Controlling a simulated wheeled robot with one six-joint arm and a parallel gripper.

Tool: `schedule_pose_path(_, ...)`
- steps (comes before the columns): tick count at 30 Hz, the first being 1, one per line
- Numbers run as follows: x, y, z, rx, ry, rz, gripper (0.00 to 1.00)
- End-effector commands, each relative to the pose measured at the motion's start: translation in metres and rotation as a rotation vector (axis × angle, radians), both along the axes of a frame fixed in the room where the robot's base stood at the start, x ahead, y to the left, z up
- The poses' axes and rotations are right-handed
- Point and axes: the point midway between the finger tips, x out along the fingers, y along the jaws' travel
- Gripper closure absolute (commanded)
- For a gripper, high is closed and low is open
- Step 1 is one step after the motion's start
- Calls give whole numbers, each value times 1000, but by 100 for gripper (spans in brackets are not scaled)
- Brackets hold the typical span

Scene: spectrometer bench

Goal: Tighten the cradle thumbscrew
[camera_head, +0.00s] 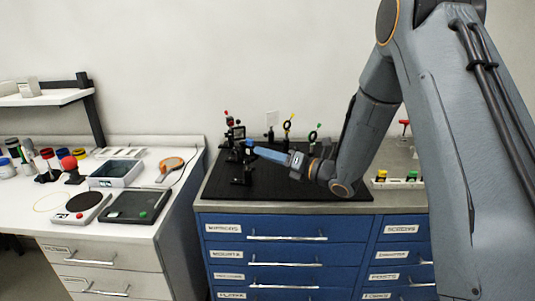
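A small black post mount (241,172) stands at the left part of the black breadboard (330,192) on the blue cabinet. A small blue knob (249,143) shows at its upper end; I cannot tell for sure that this is the cradle thumbscrew. My gripper (262,152) reaches in from the right, level and pointing left, its tip beside the mount just below the knob. A long blue piece shows at the gripper's end; I cannot tell whether it is a finger or a held thing. The finger gap is too small to see, and contact with the knob is unclear.
Behind stand a black mount with a red top (229,122) and posts with yellow (288,125) and green (314,132) tips. A tray of coloured knobs (396,183) lies right, partly behind my arm. The white bench (130,232) at left is crowded. The breadboard's front is clear.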

Motion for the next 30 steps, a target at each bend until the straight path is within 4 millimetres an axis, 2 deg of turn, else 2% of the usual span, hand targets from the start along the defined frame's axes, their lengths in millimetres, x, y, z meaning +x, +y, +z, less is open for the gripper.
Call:
schedule_pose_path(5, 0, 0, 0, 0, 0, 0, 68)
schedule_pose_path(9, 0, 0, 0, 0, 0, 0, 92)
schedule_pose_path(11, 0, 0, 0, 0, 0, 0, 100)
schedule_pose_path(20, 0, 0, -1, 12, 17, 0, 100)
schedule_pose_path(30, 1, -1, -2, 121, 168, -1, 100)
